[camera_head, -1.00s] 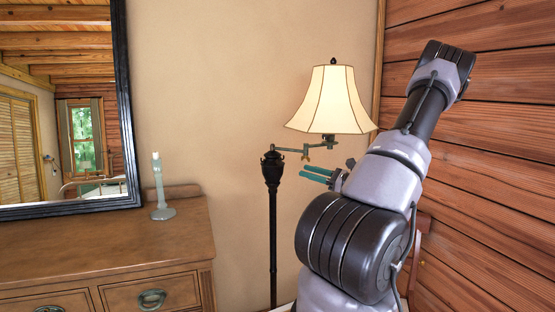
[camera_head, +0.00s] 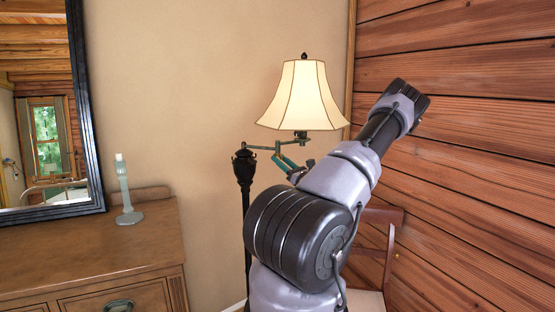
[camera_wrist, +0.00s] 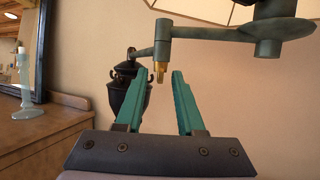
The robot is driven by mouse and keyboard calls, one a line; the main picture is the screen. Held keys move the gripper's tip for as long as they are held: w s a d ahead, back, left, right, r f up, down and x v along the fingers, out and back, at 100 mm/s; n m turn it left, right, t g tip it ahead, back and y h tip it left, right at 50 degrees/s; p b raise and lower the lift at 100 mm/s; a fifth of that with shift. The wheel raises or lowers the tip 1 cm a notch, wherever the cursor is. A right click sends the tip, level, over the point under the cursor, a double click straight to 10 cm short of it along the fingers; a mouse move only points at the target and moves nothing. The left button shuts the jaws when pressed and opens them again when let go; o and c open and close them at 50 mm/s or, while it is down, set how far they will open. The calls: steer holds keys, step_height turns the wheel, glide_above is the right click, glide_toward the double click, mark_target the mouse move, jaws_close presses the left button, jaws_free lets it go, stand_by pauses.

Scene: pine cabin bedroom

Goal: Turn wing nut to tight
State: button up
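The wing nut (camera_wrist: 159,72) is a small brass piece hanging under the elbow of the lamp's swing arm (camera_wrist: 195,45) in the wrist view. In the head view, my fingers largely cover that spot. My gripper (camera_wrist: 163,77) has two teal fingers, open, with a clear gap between their tips. In the wrist view the nut appears between the fingertips, near their ends; I cannot tell whether it is between them or just beyond. Neither finger visibly grips it. In the head view my gripper (camera_head: 284,160) is just below the swing arm, under the cream lampshade (camera_head: 303,98).
The dark lamp post (camera_head: 246,200) stands left of my arm. A wooden dresser (camera_head: 85,255) with a pale candlestick (camera_head: 125,190) and a mirror (camera_head: 88,120) is at left. A wooden chair (camera_head: 385,215) stands behind my arm by the plank wall.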

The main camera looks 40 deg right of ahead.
steer(key=shift+x, duration=0.9)
jaws_close()
steer(key=shift+n+y, duration=0.3)
steer(key=shift+y, duration=0.3)
steer(key=n+g+y, duration=0.1)
steer(key=y, duration=0.2)
steer(key=n+g+y, duration=0.1)
steer(key=n+y, duration=0.1)
steer(key=shift+y, duration=0.4)
steer(key=n+g+y, duration=0.2)
steer(key=y, duration=0.1)
steer(key=n+g+y, duration=0.2)
steer(key=g+y, duration=0.1)
steer(key=y, duration=0.1)
steer(key=shift+d+n, duration=0.1)
steer(key=shift+n, duration=0.3)
steer(key=n+g+y, duration=0.2)
steer(key=g, duration=0.2)
steer(key=n+g+y, duration=0.2)
steer(key=g+y, duration=0.1)
steer(key=g, duration=0.1)
steer(key=shift+n, duration=0.3)
steer(key=shift+n+g+y, duration=0.3)
steer(key=shift+n+g, duration=0.45)
steer(key=shift+g, duration=0.7)
steer(key=shift+n+g+y, duration=0.3)
steer(key=shift+n+g, duration=0.45)
steer(key=shift+g, duration=0.7)
steer(key=shift+n+g, duration=0.3)
steer(key=shift+g, duration=0.3)
